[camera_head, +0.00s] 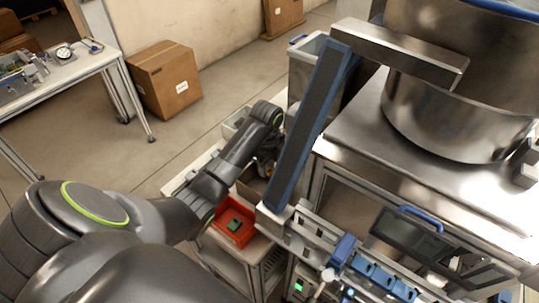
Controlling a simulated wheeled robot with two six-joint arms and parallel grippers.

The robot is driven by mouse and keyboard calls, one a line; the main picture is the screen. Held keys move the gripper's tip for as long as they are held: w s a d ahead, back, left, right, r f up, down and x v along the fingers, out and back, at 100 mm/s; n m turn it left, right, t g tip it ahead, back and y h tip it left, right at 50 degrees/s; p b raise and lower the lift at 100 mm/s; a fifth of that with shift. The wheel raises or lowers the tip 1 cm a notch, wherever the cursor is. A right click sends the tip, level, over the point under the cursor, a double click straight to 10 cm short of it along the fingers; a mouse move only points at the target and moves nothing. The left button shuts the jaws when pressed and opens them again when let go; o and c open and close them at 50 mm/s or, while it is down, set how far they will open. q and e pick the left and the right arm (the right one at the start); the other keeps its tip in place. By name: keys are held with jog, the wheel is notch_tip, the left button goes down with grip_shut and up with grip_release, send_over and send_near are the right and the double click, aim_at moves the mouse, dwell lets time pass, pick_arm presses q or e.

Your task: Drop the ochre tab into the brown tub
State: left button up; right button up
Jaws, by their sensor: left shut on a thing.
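My left arm reaches in from the lower left. Its gripper (266,153) points down beside the long dark blue-edged bar, over the row of bins. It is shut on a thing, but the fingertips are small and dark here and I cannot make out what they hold. I cannot pick out the ochre tab. A brown tub (251,189) shows in part below the gripper, behind the red bin; my arm and the bar hide much of it. My right gripper is not in view.
The long slanted bar (308,125) rises close right of my gripper. A large steel drum (455,115) stands on the machine at right. A cardboard box (165,80) sits on the floor.

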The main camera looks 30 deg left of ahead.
pick_arm(q)
jog(key=shift+f, duration=0.4)
jog(key=shift+s, duration=0.2)
jog(key=o, duration=1)
jog(key=shift+w+r, duration=0.1)
